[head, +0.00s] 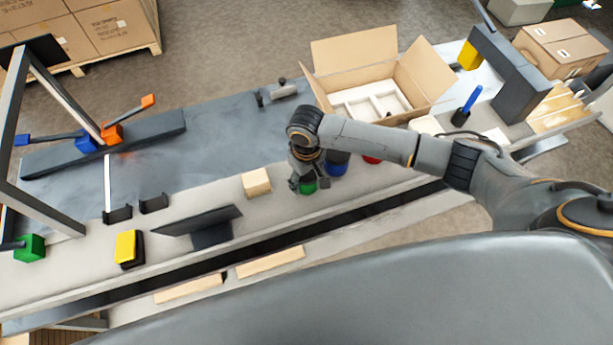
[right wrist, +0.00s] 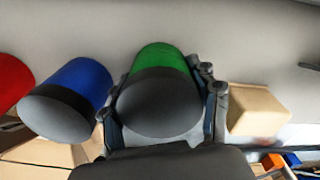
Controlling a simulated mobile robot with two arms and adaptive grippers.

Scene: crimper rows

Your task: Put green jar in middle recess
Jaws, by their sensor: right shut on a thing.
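The green jar (head: 308,188) stands on the light worktop in the head view. My right gripper (head: 309,177) reaches down over it and is shut on it. In the right wrist view the green jar (right wrist: 165,62), with its dark grey lid, sits between the two fingers of my right gripper (right wrist: 163,115). An open cardboard box (head: 352,58) holds a white insert (head: 345,112) with recesses. It is behind the jar and to its right. My forearm hides part of the box's front, and the recesses show only partly. My left gripper is not in view.
The blue jar (head: 337,168) and red jar (head: 371,160) stand right of the green jar, partly hidden by my arm. A wooden block (head: 257,183) is close on its left. A dark monitor (head: 200,221) stands further left. A blue pen-like item (head: 469,102) stands right of the box.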

